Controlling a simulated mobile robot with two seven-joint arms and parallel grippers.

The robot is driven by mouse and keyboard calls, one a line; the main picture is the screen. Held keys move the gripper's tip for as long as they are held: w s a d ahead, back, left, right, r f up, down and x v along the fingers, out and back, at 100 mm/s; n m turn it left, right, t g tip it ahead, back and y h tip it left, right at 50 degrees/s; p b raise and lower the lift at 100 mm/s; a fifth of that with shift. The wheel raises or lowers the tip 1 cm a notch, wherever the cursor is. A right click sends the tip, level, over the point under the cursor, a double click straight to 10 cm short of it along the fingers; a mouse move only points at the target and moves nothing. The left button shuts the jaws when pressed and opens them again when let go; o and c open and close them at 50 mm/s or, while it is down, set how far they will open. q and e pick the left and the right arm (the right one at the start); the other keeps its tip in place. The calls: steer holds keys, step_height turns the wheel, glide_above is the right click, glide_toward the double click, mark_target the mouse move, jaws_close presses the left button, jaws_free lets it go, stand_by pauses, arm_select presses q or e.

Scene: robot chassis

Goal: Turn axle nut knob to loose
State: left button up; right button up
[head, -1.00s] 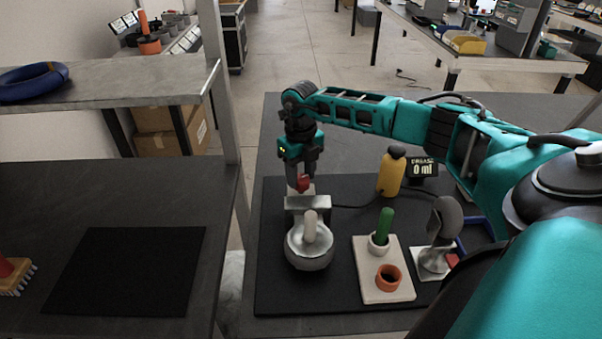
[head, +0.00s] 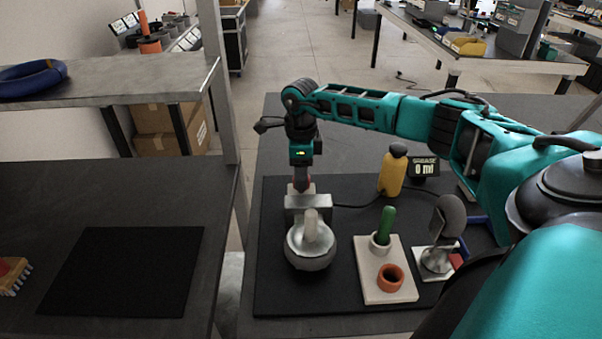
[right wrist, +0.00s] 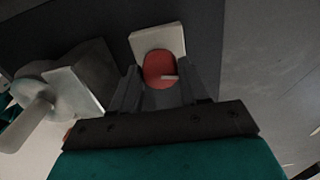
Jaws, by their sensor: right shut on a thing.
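The axle nut knob is a red knob (right wrist: 158,68) with a small pale pointer bar, set on a whitish square block (right wrist: 150,40). In the head view, that block lies behind the grey metal bracket of the wheel hub (head: 310,248), and the knob is mostly hidden by the gripper. My right gripper (head: 301,187) points down at the knob. In the right wrist view its two dark fingers (right wrist: 160,88) stand on either side of the red knob and are shut on it. My left gripper is not in view.
On the black mat stand a yellow grease bottle (head: 392,172), a display reading 0 ml (head: 424,168), a pale tray (head: 388,291) with a green-handled tool (head: 386,225) and orange ring (head: 390,277), and a round-headed metal stand (head: 449,220). A left-hand bench holds an empty black mat (head: 122,272).

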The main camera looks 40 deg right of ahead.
steer(key=shift+n, duration=1.2)
steer(key=shift+r, duration=0.1)
steer(key=o, duration=1)
steer(key=shift+o, duration=0.2)
step_height(320, 180, up, 13)
